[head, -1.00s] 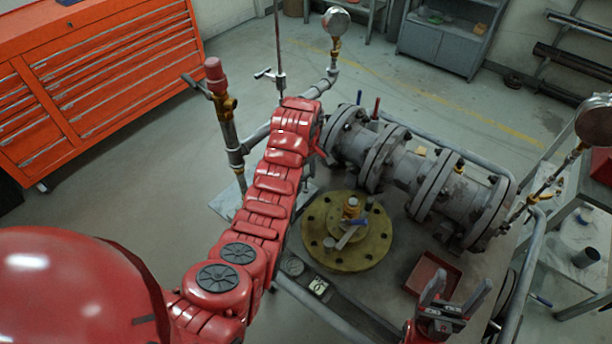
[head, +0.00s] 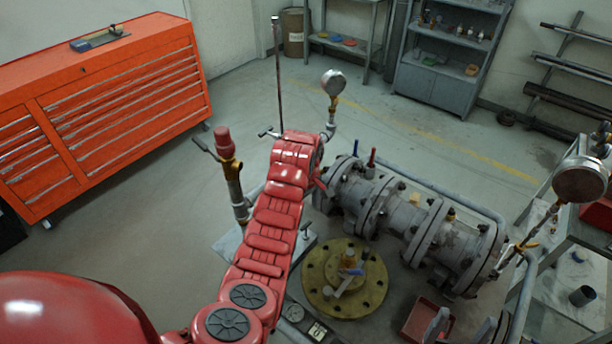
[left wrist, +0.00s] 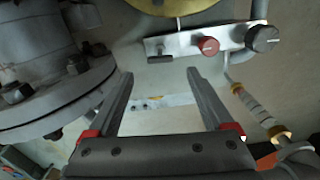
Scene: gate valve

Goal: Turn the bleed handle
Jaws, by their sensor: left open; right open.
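I cannot tell for sure which part is the bleed handle. A pale lever (head: 347,284) sits on the brass fitting of the round yellow flange (head: 318,291). Another lever (head: 204,147) sits on the red-capped standpipe. My left gripper is hidden behind my red arm in the head view, near the left end of the grey pipe. In the left wrist view it (left wrist: 160,72) is open and empty, below a metal bracket (left wrist: 185,43) with a red knob (left wrist: 208,46) and a black knob (left wrist: 262,38).
The grey flanged pipe (head: 407,208) runs across the bench. Pressure gauges (head: 333,82) stand at the back and at the right (head: 579,181). An orange cabinet (head: 110,100) stands left, with free floor between.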

